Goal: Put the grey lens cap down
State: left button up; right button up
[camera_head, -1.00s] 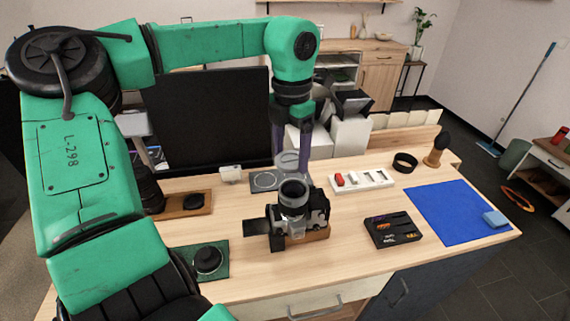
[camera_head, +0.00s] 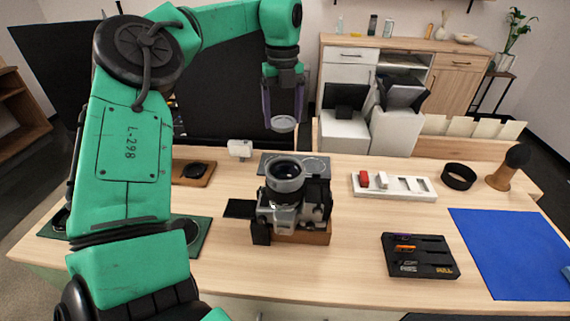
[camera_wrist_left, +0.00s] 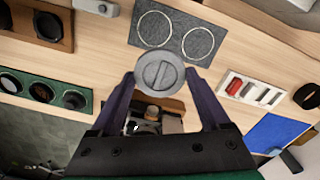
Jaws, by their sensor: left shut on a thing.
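The grey lens cap (camera_head: 284,124) is a round disc held between the fingertips of my left gripper (camera_head: 284,112). In the left wrist view the cap (camera_wrist_left: 160,72) shows a bar across its face, with a finger (camera_wrist_left: 122,92) at its left edge. The cap is in the air, apart from the table. A dark grey mat with two pale ring outlines (camera_head: 266,165) lies on the table behind the camera; both rings look empty in the left wrist view (camera_wrist_left: 188,24). The camera (camera_head: 288,214) rests on a wooden block, lens (camera_head: 285,175) upward. My right gripper is out of view.
A white tray (camera_head: 408,195) with a red item, a black ring (camera_head: 459,177), a black organiser (camera_head: 420,272) and a blue mat (camera_head: 505,250) lie to the right. A small white object (camera_head: 240,149) stands left of the grey mat. Bare tabletop shows right of the camera.

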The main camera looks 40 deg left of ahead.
pick_arm(q)
notch_tip(320, 180, down, 14)
jog(key=shift+w+f+p, duration=0.1)
jog(key=shift+f+p, duration=0.05)
jog(key=shift+p, duration=0.15)
jog(key=shift+f+b, duration=0.2)
jog(key=shift+b, duration=0.15)
jog(key=o, duration=1.3)
jog(key=shift+r, duration=0.1)
notch_tip(320, 180, up, 12)
jog(key=shift+r, duration=0.2)
jog(key=shift+f, duration=0.15)
